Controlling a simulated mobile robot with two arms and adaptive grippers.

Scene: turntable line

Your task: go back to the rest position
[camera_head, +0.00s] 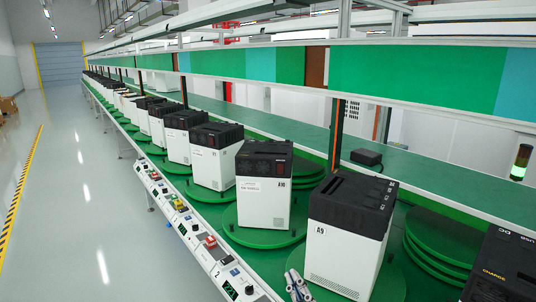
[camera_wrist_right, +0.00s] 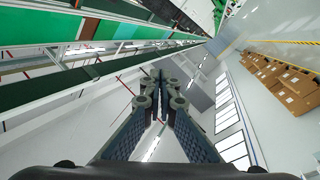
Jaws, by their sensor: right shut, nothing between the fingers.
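My right gripper (camera_head: 298,286) shows only as a small grey and bluish part at the bottom edge of the head view, in front of the white and black unit marked A9 (camera_head: 345,240). I cannot tell whether it touches that unit. In the right wrist view the right gripper (camera_wrist_right: 158,78) has its dark fingers together at the tips, with nothing between them. My left gripper is not in view.
White and black units, such as A10 (camera_head: 263,190), stand on green turntables (camera_head: 262,236) along the line. A control strip (camera_head: 207,245) runs along its left edge. The grey aisle (camera_head: 85,190) is clear. Cardboard boxes (camera_wrist_right: 285,85) stand across the floor.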

